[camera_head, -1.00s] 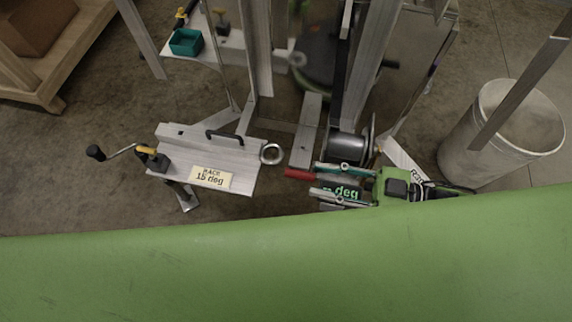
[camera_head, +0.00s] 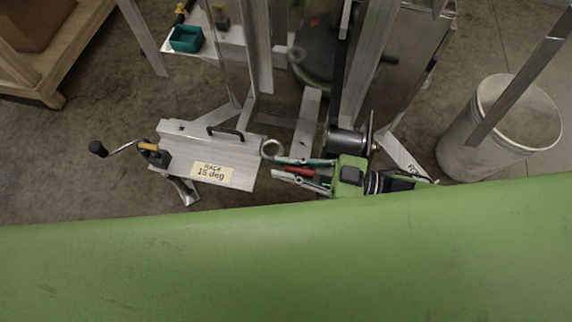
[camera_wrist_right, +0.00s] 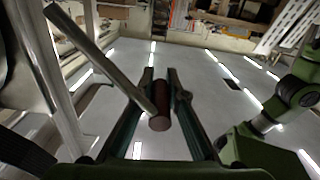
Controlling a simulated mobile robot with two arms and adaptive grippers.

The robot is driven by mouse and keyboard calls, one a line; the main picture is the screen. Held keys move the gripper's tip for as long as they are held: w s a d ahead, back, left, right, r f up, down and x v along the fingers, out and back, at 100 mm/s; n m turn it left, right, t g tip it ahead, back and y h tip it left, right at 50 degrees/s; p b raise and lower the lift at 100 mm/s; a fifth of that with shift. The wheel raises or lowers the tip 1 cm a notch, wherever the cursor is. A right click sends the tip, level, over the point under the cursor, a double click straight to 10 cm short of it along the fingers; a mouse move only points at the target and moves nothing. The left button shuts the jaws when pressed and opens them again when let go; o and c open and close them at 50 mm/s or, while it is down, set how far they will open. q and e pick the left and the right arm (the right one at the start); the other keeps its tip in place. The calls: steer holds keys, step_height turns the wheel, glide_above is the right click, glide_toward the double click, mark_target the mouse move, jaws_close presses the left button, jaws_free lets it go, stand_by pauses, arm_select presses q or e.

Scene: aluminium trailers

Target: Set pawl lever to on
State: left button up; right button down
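The pawl lever appears to be the red-handled lever (camera_head: 299,171) below the winch drum (camera_head: 345,141) in the head view. My right gripper (camera_head: 272,168) points left, with its two fingers apart on either side of the red handle. In the right wrist view the red grip (camera_wrist_right: 160,104) lies between the dark green fingers (camera_wrist_right: 159,74), with what look like gaps at both sides. A bare metal rod (camera_wrist_right: 100,60) runs from the grip to the upper left. The lever's pivot is hidden. My left gripper is not in view.
Trailer rails rise behind. A whitish bin (camera_head: 462,150) stands at the right. A teal box (camera_head: 186,39) sits at the back left.

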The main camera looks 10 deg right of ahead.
steer(key=w+d+r+m+p, duration=0.1)
steer(key=w+r+m+p, duration=0.1)
steer(key=w+m, duration=0.3)
steer(key=shift+w+d+r+m+p, duration=0.25)
steer(key=shift+d+r+m+p, duration=0.1)
steer(key=shift+d+r+m, duration=0.05)
stand_by(0.5)
stand_by(0.4)
